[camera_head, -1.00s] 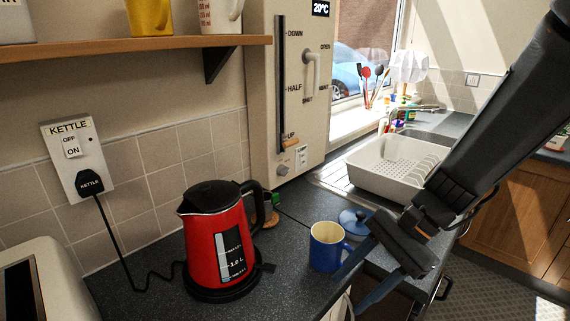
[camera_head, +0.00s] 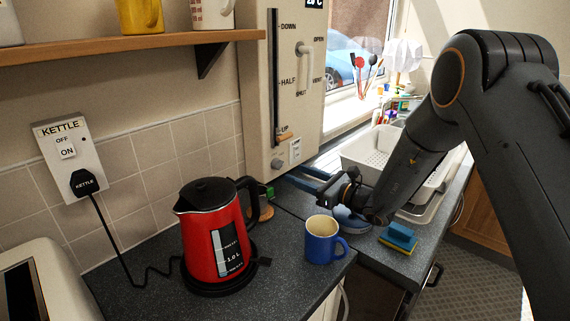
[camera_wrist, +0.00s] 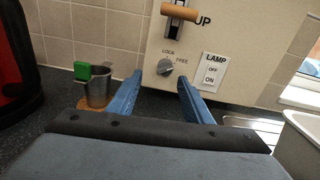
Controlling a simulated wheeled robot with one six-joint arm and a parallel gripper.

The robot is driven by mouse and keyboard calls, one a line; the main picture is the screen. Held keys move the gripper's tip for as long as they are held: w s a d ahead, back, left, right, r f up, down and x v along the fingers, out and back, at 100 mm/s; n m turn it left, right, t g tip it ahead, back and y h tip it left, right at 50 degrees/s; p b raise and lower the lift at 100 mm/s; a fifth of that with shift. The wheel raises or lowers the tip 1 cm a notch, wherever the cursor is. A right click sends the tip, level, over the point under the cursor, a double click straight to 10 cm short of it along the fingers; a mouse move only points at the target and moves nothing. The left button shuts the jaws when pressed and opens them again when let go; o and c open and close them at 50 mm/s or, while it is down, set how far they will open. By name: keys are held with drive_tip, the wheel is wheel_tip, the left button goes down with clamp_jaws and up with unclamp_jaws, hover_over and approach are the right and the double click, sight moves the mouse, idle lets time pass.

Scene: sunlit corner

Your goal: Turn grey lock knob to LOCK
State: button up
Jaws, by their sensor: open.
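The grey lock knob (camera_head: 277,163) is low on the cream panel (camera_head: 262,95), below the slider. In the wrist view the knob (camera_wrist: 166,68) sits under the LOCK and FREE labels, LOCK at upper left and FREE at upper right. Its mark seems to lean toward FREE, but it is too small to be sure. My gripper (camera_head: 300,176) is open and empty, its blue fingers pointing at the panel. In the wrist view the gripper (camera_wrist: 160,80) has the knob between its fingertips in the picture; the knob looks farther off, and I see no contact.
A LAMP switch (camera_wrist: 211,70) is right of the knob and a wooden slider handle (camera_wrist: 180,12) above it. A metal cup with a green item (camera_wrist: 97,88) stands at left. A red kettle (camera_head: 214,235), blue mug (camera_head: 321,243), sponge (camera_head: 398,238) and dish rack (camera_head: 375,152) are nearby.

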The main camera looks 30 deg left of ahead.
sight(281, 166)
drive_tip(key=w+a+m+p, duration=0.1)
drive_tip(key=w+a+p, duration=0.2)
drive_tip(key=a, duration=0.4)
drive_tip(key=shift+a+f+t, duration=0.15)
drive_tip(key=shift+f+t, duration=0.1)
drive_tip(key=shift+t, duration=0.05)
drive_tip(key=c, duration=1.1)
drive_tip(key=shift+o, duration=0.2)
